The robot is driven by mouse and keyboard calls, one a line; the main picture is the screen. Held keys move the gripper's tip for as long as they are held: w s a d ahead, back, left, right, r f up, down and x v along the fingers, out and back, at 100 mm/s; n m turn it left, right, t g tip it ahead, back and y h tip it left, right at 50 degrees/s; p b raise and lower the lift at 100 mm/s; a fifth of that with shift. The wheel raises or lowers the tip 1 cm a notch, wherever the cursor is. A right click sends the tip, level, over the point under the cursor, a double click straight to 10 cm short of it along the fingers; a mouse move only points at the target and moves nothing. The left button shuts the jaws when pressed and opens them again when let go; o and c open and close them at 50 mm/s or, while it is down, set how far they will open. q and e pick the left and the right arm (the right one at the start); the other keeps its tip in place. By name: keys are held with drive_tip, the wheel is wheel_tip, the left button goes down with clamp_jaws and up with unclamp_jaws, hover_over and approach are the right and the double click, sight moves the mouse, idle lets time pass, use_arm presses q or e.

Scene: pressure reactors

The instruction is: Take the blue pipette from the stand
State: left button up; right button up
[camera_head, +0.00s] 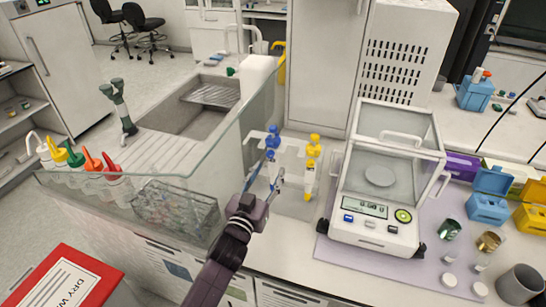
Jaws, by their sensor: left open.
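The blue pipette (272,143) hangs upright in a clear stand (293,148) on the white bench, left of a yellow pipette (312,152). My left gripper (265,181) reaches up from the bottom of the view. Its open fingers are at the lower part of the blue pipette, in front of it or around it; I cannot tell which. The fingers partly hide the pipette's lower body. My right gripper is not in view.
A balance with a glass case (385,175) stands close to the right of the stand. A glass panel (225,130) rises to the left, with a wire basket (175,208) and wash bottles behind it. Small metal cups and blue boxes (488,208) are at the right.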

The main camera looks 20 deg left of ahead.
sight(271, 165)
use_arm(q)
drive_tip(key=w, duration=0.1)
drive_tip(key=w+p, duration=0.1)
drive_tip(key=w, duration=0.3)
drive_tip(key=shift+w+a+f+p, duration=0.1)
drive_tip(key=shift+w+f+p, duration=0.15)
drive_tip(key=shift+p, duration=0.05)
drive_tip(key=shift+w+f, duration=0.1)
drive_tip(key=shift+w, duration=0.2)
drive_tip(key=shift+s, duration=0.1)
clamp_jaws()
